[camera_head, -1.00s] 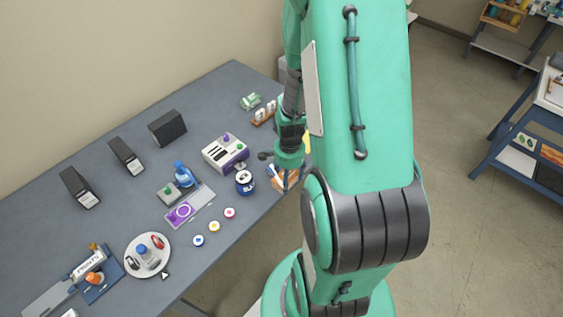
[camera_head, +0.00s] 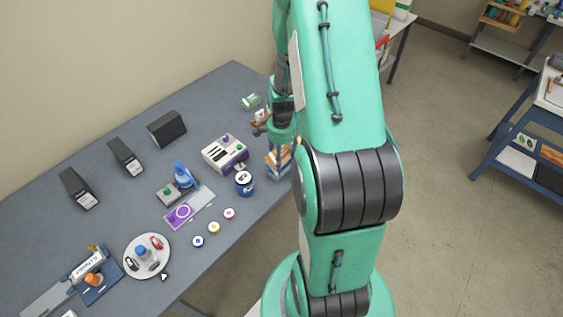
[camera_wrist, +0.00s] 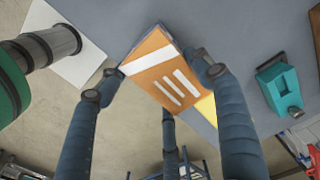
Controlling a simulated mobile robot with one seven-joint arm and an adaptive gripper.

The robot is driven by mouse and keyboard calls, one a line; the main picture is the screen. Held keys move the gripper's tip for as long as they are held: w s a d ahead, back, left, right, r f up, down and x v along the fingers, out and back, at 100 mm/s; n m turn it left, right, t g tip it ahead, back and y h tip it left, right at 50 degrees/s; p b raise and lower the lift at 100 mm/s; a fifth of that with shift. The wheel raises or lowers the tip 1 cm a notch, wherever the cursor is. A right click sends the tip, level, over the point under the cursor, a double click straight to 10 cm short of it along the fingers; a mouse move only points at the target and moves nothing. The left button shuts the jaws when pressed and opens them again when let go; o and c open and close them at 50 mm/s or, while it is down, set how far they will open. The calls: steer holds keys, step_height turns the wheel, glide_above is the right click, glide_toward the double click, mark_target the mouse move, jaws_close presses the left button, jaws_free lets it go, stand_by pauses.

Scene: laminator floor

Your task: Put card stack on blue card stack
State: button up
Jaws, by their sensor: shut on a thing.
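The card stack (camera_wrist: 165,72) is orange with white stripes and fills the middle of the wrist view, tilted in the picture. My gripper (camera_wrist: 158,68) is shut on it, with a dark finger on each side. In the head view the orange card stack (camera_head: 277,158) shows at the table's right edge, just below my gripper (camera_head: 281,140), partly covered by my arm. I cannot pick out the blue card stack for sure in either view.
The grey table (camera_head: 120,215) holds a white and purple device (camera_head: 225,153), a dark blue round container (camera_head: 244,184), several small discs and a white plate (camera_head: 133,243). A teal object (camera_wrist: 280,88) is right in the wrist view. A blue trolley (camera_head: 500,150) stands far right.

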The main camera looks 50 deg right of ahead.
mark_target(282, 162)
steer(key=shift+f, duration=0.1)
steer(key=shift+f, duration=1.65)
steer(key=shift+f+b, duration=0.2)
steer(key=shift+b, duration=0.1)
steer(key=o, duration=1.3)
steer(key=shift+c, duration=0.2)
steer(key=shift+r, duration=0.1)
step_height(282, 162, up, 12)
steer(key=shift+r+p, duration=0.1)
steer(key=shift+p, duration=0.6)
